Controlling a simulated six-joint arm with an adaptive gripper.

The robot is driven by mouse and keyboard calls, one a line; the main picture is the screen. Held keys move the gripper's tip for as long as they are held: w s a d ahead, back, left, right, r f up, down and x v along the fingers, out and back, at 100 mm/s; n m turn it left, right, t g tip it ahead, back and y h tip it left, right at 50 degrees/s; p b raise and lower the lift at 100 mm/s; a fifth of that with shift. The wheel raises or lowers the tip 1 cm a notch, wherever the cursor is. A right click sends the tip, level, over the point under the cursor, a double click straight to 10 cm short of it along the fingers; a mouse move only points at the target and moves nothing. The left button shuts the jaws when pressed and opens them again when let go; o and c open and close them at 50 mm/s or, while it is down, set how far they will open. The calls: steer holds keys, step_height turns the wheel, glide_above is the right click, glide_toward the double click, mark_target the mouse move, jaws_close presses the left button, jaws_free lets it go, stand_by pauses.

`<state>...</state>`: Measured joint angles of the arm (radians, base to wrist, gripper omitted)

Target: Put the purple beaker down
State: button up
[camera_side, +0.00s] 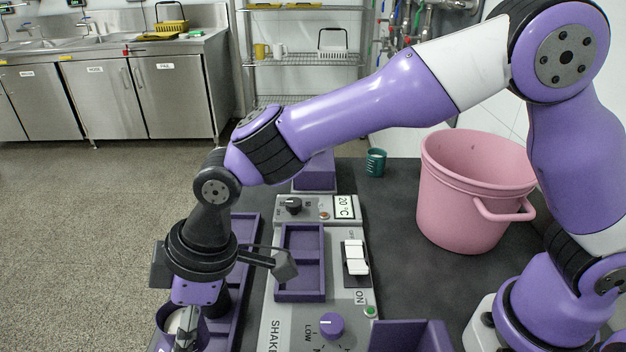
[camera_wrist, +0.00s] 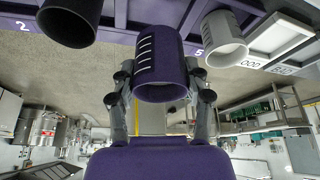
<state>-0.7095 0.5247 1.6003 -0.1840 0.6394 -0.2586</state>
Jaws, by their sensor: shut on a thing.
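The purple beaker (camera_wrist: 160,58) has white graduation lines and sits between the two fingers of my gripper (camera_wrist: 161,92) in the wrist view. The fingers are shut on its sides. Its open mouth faces the wrist camera. Behind it is a purple rack with numbered slots (camera_wrist: 150,12); whether the beaker touches the rack I cannot tell. In the side view my gripper is low at the bottom left, beside the purple rack (camera_side: 249,235), and its fingers are partly cut off by the frame edge.
In the wrist view a black beaker (camera_wrist: 68,22) stands to the left of the purple beaker and a grey beaker (camera_wrist: 222,38) to the right. The side view shows the shaker panel (camera_side: 285,320), a pink bucket (camera_side: 465,190) and a small green beaker (camera_side: 376,163) on the dark bench.

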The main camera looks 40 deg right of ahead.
mark_target(194, 342)
steer(key=shift+f, duration=2.6)
steer(key=shift+f, duration=0.15)
steer(key=o, duration=1.2)
steer(key=v, duration=1.2)
steer(key=s+d+r+m+t+h, duration=0.1)
steer(key=d+r+m, duration=0.25)
steer(key=d, duration=0.55)
steer(key=s+d+r+m+t+h, duration=0.15)
steer(key=d+m, duration=0.25)
steer(key=d, duration=0.5)
steer(key=s+d+m, duration=0.1)
steer(key=d, duration=0.2)
steer(key=s+d+m+h, duration=0.1)
steer(key=s+d+m, duration=0.1)
steer(key=d, duration=0.1)
steer(key=s+d+f+m+t, duration=0.1)
steer(key=s+d+m, duration=0.1)
steer(key=d, duration=0.1)
steer(key=shift+s+h, duration=0.25)
